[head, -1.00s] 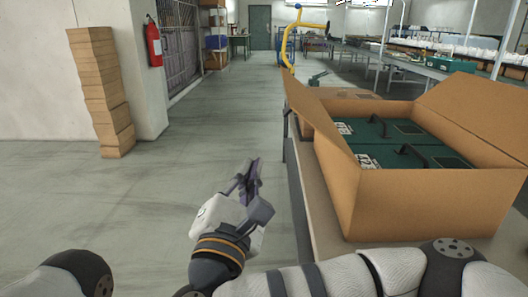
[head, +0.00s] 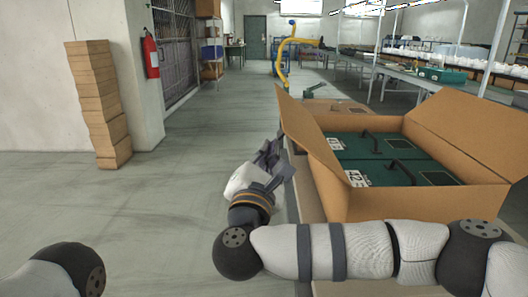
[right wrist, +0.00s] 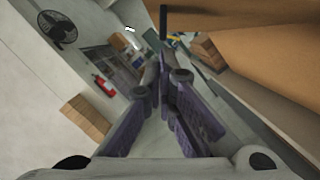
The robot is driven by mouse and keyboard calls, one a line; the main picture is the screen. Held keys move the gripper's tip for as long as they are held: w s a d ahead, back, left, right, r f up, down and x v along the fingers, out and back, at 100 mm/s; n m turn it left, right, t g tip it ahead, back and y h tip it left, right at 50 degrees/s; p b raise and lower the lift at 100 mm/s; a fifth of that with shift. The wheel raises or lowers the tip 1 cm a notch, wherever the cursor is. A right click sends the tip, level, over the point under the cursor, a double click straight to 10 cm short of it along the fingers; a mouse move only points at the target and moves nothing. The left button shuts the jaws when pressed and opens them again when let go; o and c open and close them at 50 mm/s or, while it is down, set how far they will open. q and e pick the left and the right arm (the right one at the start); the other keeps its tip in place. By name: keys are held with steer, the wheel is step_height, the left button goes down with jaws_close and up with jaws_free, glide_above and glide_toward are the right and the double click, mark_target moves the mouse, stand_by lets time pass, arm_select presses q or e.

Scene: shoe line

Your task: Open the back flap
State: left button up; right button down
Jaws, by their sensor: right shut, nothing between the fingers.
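An open cardboard box (head: 430,205) stands on a table at the right of the head view. Its left flap (head: 308,133) leans up and outward, and its right flap (head: 480,125) stands raised at the far right. Two green shoe boxes (head: 375,146) with black handles lie inside. My right gripper (head: 268,150) is shut and empty, left of the left flap and apart from it. Its fingers also show in the right wrist view (right wrist: 165,90), beside brown cardboard (right wrist: 250,40). My left gripper is out of view.
The table edge (head: 303,190) runs just right of my right gripper. A yellow arm (head: 282,62) stands beyond the box. A stack of cartons (head: 98,105) and a fire extinguisher (head: 150,55) are at the left. The floor between is clear.

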mark_target(281, 135)
steer(key=d+r, duration=0.2)
steer(key=r, duration=0.1)
steer(key=d+r, duration=0.1)
steer(key=r, duration=0.1)
steer(key=shift+r+p, duration=0.1)
steer(key=shift+p, duration=0.2)
steer(key=shift+a, duration=0.1)
